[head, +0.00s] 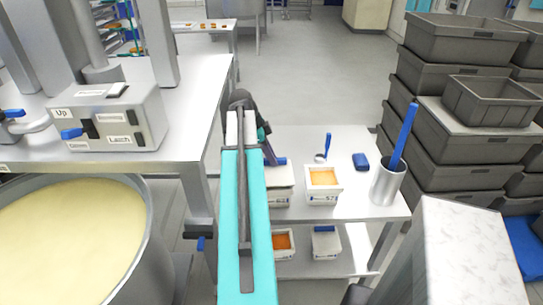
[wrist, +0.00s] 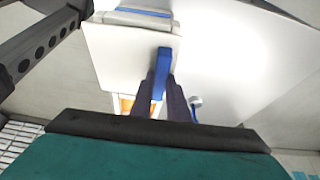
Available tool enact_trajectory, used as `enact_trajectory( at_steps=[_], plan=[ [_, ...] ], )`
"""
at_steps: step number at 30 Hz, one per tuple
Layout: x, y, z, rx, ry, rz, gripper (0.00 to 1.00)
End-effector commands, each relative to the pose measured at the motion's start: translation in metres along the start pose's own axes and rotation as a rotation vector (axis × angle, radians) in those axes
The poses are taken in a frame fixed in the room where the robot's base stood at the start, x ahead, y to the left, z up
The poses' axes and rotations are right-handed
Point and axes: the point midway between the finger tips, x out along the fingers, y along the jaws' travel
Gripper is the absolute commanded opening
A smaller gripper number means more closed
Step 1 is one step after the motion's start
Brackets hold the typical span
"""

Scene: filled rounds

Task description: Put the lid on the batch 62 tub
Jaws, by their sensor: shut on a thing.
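My gripper (head: 271,155) is shut on the blue handle (wrist: 161,70) of a white lid (wrist: 118,58). In the head view the lid (head: 280,174) shows at the upper part of a white tub (head: 278,198), over the left of the small steel table; whether it touches the tub cannot be told. An open white tub with orange contents (head: 323,183) stands just to the right. In the wrist view, some orange (wrist: 125,103) shows past the lid's edge. The tub labels are too small to read surely, so I cannot tell which is batch 62.
A blue-handled scoop (head: 322,156), a blue block (head: 360,161) and a steel pot (head: 388,185) stand on the table (head: 290,140). The lower shelf holds an orange-filled tub (head: 284,243) and a lidded tub (head: 326,242). Grey crates (head: 452,145) are stacked right; a large vat (head: 140,235) stands left.

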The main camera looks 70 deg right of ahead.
Motion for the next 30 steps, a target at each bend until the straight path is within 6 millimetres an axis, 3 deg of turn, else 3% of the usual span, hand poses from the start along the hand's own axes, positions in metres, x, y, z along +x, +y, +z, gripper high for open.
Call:
enact_trajectory(
  at_steps=[9, 30],
  plan=[
    [0.015, 0.000, 0.006, 0.000, 0.000, 0.000, 0.00],
    [0.016, 0.000, 0.007, 0.000, 0.000, 0.000, 0.00]
  ],
)
